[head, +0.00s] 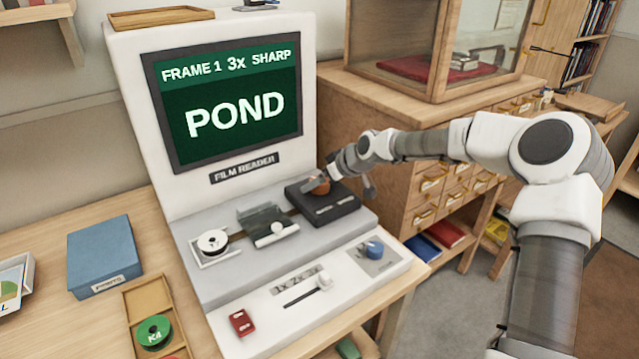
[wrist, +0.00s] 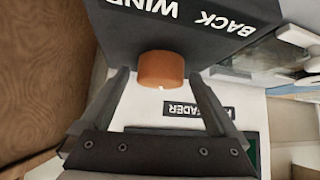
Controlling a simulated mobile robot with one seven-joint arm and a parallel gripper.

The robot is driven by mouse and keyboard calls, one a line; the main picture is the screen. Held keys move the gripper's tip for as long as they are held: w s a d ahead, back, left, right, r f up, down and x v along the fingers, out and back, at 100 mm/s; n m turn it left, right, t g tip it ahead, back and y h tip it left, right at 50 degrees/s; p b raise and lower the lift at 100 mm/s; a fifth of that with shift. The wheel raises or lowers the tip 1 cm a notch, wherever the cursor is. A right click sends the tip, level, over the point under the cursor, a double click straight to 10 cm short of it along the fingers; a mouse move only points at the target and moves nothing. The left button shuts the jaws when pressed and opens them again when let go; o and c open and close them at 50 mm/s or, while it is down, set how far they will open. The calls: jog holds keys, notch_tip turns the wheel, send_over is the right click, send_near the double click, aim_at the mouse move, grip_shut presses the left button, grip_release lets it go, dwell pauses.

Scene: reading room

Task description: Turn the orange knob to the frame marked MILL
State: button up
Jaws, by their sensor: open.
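The orange knob (wrist: 161,70) sits on a dark block (wrist: 120,35) lettered WIND and BACK. In the wrist view my open gripper (wrist: 163,85) has one finger on each side of the knob, with visible gaps. In the head view the knob (head: 319,186) is partly hidden by my gripper (head: 345,185), which is at the black block (head: 322,205) on the right of the film reader (head: 120,60). The green screen (head: 230,100) reads FRAME 1, 3x, SHARP and POND.
On the reader are a white reel (head: 212,241), a glass film gate (head: 265,222), a white slider (head: 323,281), a blue knob (head: 374,248) and a red switch (head: 240,322). A blue box (head: 103,253) and a wooden tray (head: 146,290) lie left. A glass case on a cabinet stands behind.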

jog(key=shift+w+a+f, duration=0.15)
jog(key=shift+a, duration=0.05)
jog(key=c, duration=1.4)
jog(key=shift+b, duration=0.35)
jog(key=m+t+h+b, duration=0.1)
jog(key=m+b, duration=0.1)
jog(key=b, duration=0.1)
jog(key=m+t+h+b, duration=0.1)
jog(key=m+h+b, duration=0.1)
jog(key=m+b, duration=0.1)
jog(key=shift+a+f+b, duration=0.1)
jog(key=shift+f+b, duration=0.1)
jog(key=shift+b, duration=0.25)
jog(key=m+h+b, duration=0.2)
jog(key=b, duration=0.1)
jog(key=shift+r+t, duration=0.1)
jog(key=shift+t, duration=0.2)
jog(key=shift+d+r+m+h+b, duration=0.1)
jog(key=shift+d+m+h+b, duration=0.15)
jog(key=shift+m+b, duration=0.25)
